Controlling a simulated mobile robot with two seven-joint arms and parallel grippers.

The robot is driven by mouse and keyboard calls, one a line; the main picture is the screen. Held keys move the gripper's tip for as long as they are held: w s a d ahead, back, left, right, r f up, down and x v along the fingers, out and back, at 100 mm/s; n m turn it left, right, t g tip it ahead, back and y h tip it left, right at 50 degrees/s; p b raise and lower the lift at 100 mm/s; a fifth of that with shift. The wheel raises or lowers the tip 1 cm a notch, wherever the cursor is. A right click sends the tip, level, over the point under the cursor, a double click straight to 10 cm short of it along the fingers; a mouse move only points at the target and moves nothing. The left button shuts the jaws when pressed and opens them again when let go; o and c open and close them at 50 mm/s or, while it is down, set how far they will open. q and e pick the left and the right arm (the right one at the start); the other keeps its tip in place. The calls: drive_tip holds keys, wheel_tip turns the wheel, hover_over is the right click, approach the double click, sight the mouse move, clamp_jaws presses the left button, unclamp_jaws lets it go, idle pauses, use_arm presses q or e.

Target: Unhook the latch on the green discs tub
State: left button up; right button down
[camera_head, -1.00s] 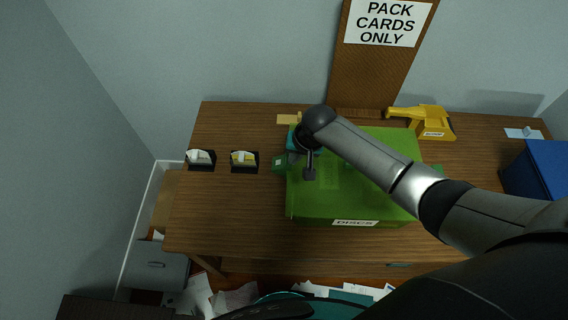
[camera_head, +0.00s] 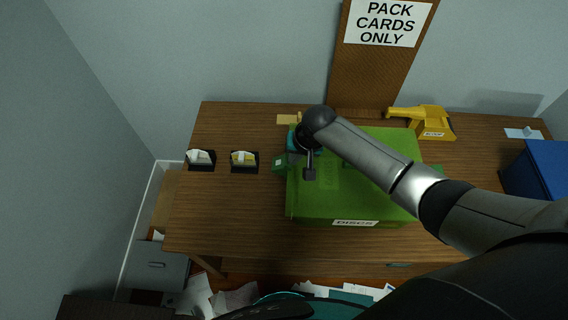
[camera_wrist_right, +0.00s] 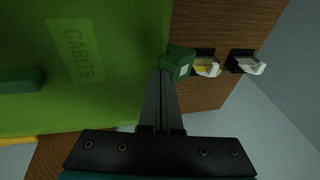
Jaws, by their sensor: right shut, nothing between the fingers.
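The green tub (camera_head: 330,205) stands on the wooden desk, with a "DISCS" label on its near side. Its green latch (camera_head: 280,163) sticks out at the left edge; in the right wrist view the latch (camera_wrist_right: 180,58) shows a pale square. My right gripper (camera_head: 292,157) is over the tub's left edge, partly hidden by its own hand. In the right wrist view, the right gripper's shut, empty fingers (camera_wrist_right: 159,78) end right beside the latch; contact cannot be told. My left gripper is not in view.
Two small dark holders (camera_head: 201,160) (camera_head: 244,162) stand left of the tub. A yellow object (camera_head: 430,122) is behind it and a blue box (camera_head: 540,170) is at the right. The desk's front left is clear. A "CABLES" marking (camera_wrist_right: 76,50) shows on the green surface.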

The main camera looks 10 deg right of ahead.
sight(278, 163)
drive_tip(key=shift+a, duration=0.1)
idle(0.3)
drive_tip(key=shift+w+a, duration=0.25)
drive_tip(key=shift+a, duration=0.55)
drive_tip(key=shift+w+a, duration=0.2)
drive_tip(key=shift+a, duration=0.55)
drive_tip(key=shift+r, duration=0.1)
drive_tip(key=shift+s+d+r+p, duration=0.1)
drive_tip(key=shift+d+r+p, duration=0.2)
drive_tip(key=shift+r+p, duration=0.65)
drive_tip(key=shift+s+d+r+p, duration=0.1)
drive_tip(key=shift+d+r+p, duration=0.3)
drive_tip(key=shift+p, duration=0.8)
drive_tip(key=shift+a, duration=0.15)
drive_tip(key=shift+r, duration=0.1)
